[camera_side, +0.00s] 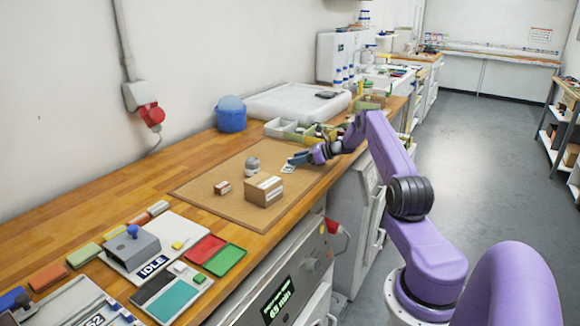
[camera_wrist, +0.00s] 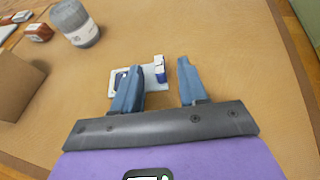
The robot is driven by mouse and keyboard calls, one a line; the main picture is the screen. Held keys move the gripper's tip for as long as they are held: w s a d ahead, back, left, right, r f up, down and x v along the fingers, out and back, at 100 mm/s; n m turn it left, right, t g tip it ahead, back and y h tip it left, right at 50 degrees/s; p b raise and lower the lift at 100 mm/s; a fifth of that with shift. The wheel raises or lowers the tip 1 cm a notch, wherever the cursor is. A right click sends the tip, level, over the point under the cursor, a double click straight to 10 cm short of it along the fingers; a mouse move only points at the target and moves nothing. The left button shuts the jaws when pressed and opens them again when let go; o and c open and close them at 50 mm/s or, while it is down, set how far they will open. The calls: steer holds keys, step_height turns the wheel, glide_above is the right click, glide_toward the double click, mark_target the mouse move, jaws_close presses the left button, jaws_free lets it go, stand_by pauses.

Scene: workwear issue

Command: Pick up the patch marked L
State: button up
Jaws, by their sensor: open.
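A small white patch with a dark blue mark (camera_wrist: 117,80) lies flat on the brown mat, partly hidden behind my left finger in the wrist view. I cannot read its letter. It also shows in the side view as a pale patch (camera_side: 287,169) just beyond my fingertips. A small blue-and-white piece (camera_wrist: 160,70) shows beside the patch, between my fingers in the picture; I cannot tell whether it is part of the patch. My gripper (camera_wrist: 161,66) is open, low over the mat, its fingers either side of that piece; it also shows in the side view (camera_side: 298,158).
A cardboard box (camera_side: 263,190) stands close by on the mat (camera_side: 205,185), with a grey cylinder (camera_side: 252,164) and a small brown box (camera_side: 222,187). A divided tray (camera_side: 285,128) lies behind. The mat's front part is clear.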

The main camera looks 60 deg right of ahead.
steer(key=shift+w+a+f, duration=0.1)
steer(key=shift+w+f, duration=0.05)
steer(key=shift+w, duration=0.25)
jaws_close()
